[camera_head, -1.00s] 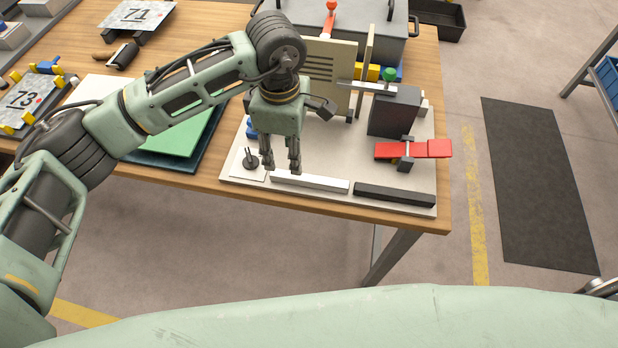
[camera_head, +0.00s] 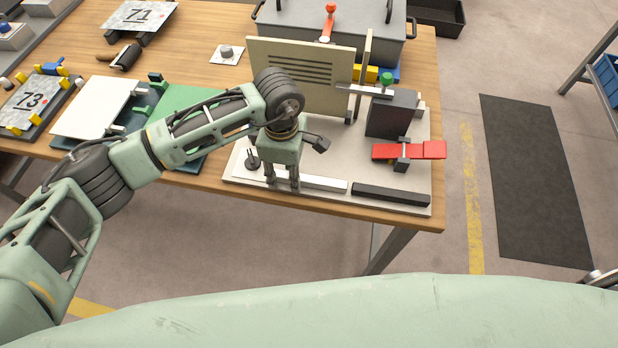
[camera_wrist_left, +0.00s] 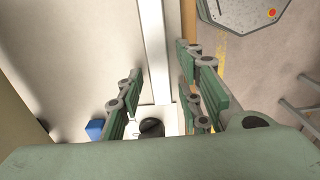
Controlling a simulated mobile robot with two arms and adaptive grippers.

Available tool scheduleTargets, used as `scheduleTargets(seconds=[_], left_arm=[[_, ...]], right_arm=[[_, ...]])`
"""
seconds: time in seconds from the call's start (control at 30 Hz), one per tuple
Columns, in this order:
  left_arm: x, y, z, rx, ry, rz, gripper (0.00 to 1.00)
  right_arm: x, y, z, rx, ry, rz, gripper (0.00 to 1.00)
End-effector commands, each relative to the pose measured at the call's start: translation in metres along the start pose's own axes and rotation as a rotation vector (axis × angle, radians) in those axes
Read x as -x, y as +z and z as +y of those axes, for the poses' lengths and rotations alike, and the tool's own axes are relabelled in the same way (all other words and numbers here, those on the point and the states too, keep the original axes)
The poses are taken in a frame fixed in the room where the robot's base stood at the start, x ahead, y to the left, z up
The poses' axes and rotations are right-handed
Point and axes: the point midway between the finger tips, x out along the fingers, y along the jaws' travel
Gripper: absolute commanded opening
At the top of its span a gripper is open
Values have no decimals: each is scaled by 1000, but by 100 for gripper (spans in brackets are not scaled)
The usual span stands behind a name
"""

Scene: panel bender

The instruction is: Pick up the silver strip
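The silver strip (camera_head: 322,184) is a long, pale, flat bar along the front edge of the light base plate, with its left part behind my gripper. My left gripper (camera_head: 282,184) points down over the strip's left part. In the left wrist view the strip (camera_wrist_left: 154,50) runs lengthwise between the spread fingers of the left gripper (camera_wrist_left: 158,80), with visible gaps on both sides. The gripper is open and holds nothing. Whether the fingertips reach below the strip's top cannot be told. My right gripper is not in view.
A dark bar (camera_head: 391,195) lies right of the strip on the base plate (camera_head: 345,160). A dark block (camera_head: 392,113) and red clamp (camera_head: 425,150) stand behind it. A slotted beige panel (camera_head: 300,75) rises behind the gripper. The table's front edge is close.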

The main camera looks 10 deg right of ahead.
Motion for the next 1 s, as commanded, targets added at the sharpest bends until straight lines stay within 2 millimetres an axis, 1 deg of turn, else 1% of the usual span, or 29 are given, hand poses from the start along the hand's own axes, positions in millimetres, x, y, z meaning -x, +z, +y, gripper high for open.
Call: scheduleTargets(seconds=[0.03, 0.33, 0.67, 0.77, 0.87, 1.0], left_arm=[[0, 0, 0, 0, 0, 0, 26], [0, 0, 0, 0, 0, -1, 0], [1, 0, 0, 0, 1, -1, 0], [4, 0, 1, 0, 3, -1, 0], [13, 0, 2, -1, 4, -1, 0], [34, 0, 2, -1, 8, -1, 0]], right_arm=[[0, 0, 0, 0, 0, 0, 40], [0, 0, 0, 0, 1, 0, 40], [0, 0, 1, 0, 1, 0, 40], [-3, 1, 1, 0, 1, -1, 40], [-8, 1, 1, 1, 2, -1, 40], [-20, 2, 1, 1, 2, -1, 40]])
